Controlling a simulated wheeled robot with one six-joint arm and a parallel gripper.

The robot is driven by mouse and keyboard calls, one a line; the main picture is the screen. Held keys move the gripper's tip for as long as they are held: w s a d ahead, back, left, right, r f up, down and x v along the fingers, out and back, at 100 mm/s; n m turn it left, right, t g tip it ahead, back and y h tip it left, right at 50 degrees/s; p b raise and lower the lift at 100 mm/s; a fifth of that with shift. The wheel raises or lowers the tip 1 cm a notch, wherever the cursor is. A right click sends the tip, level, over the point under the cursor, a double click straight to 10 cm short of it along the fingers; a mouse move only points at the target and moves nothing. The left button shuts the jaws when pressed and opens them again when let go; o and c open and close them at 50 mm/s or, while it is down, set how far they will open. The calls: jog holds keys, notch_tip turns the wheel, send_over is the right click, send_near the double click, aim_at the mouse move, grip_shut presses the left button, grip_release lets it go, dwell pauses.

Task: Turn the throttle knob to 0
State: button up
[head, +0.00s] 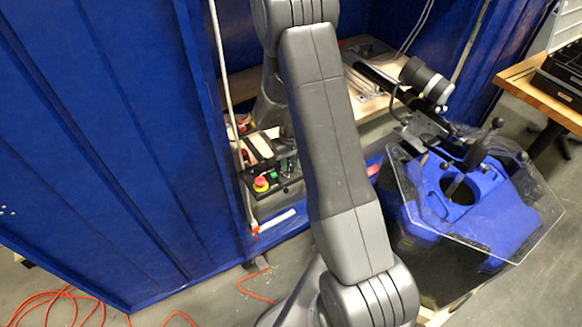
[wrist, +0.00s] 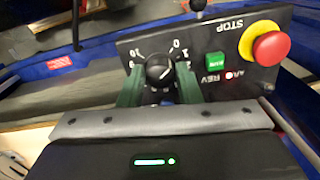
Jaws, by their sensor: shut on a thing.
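The throttle knob (wrist: 160,70) is a round black knob on the black control panel (wrist: 208,44), with white numbers around it. The 0 mark is above and right of it in the wrist view. My gripper (wrist: 159,84) has its two green fingers on either side of the knob and is shut on it. The knob's pointer is too blurred to read. In the head view, the panel (head: 285,187) shows left of my arm. I cannot make out the knob or my gripper there.
A red emergency stop (wrist: 271,46) and a green RUN button (wrist: 215,59) sit right of the knob in the wrist view. Blue tank walls (head: 120,130) stand close by. A blue thruster rig with a clear plate (head: 530,225) stands at right.

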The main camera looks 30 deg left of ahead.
aim_at(291, 164)
jog(key=shift+n+b, duration=0.4)
jog(key=shift+n, duration=0.5)
jog(key=o, duration=1)
jog(key=shift+r, duration=0.1)
notch_tip(291, 164, up, 14)
jog(key=shift+f+b, duration=0.15)
jog(key=shift+b, duration=0.2)
jog(key=shift+f, duration=0.15)
